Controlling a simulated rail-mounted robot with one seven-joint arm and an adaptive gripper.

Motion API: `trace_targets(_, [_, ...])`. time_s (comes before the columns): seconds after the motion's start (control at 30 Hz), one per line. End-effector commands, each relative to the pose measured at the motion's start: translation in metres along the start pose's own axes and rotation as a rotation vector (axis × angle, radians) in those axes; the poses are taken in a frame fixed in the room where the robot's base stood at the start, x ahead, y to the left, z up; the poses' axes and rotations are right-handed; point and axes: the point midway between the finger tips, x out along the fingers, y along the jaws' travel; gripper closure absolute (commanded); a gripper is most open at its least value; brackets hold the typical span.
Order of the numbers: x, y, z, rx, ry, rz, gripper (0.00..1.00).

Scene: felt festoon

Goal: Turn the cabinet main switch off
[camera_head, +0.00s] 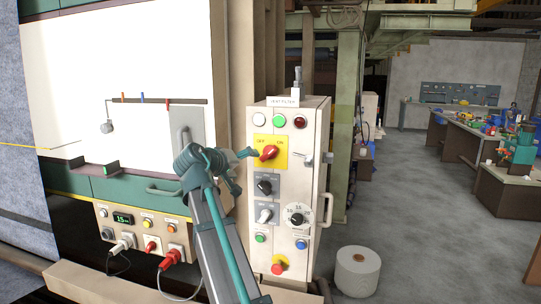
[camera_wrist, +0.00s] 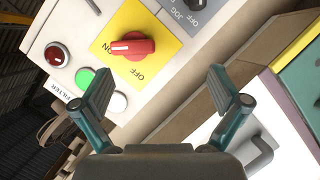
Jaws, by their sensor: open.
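The cabinet main switch (camera_head: 267,153) is a red rotary knob on a yellow plate (camera_head: 279,141), high on the front of the pale cabinet. OFF is printed at the plate's upper left and ON at its upper right. In the wrist view the red knob (camera_wrist: 134,47) has a white mark at its end towards ON. My gripper (camera_head: 243,156) is just left of the knob in the head view. In the wrist view my gripper (camera_wrist: 162,92) is open and empty, its fingers apart, with the knob ahead of them and not between them.
White, green and dark red lamps (camera_head: 279,121) sit above the plate. A black selector (camera_head: 264,187), a dial (camera_head: 297,215) and a red button (camera_head: 278,265) sit below. A handle (camera_head: 325,210) projects at the cabinet's right. A white roll (camera_head: 357,270) stands on the floor.

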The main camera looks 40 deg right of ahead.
Motion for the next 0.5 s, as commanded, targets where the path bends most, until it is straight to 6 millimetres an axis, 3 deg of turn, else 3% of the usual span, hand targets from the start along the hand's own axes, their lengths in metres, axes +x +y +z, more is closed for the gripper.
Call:
trace_targets(0.03, [-0.004, 0.016, -0.007, 0.012, 0.006, 0.02, 0.02])
trace_targets(0.13, [-0.007, 0.033, -0.012, 0.024, 0.013, 0.044, 0.02])
trace_targets(0.27, [-0.003, 0.039, -0.015, 0.026, 0.015, 0.054, 0.02])
trace_targets(0.5, [0.03, 0.041, -0.016, 0.025, 0.013, 0.054, 0.02])
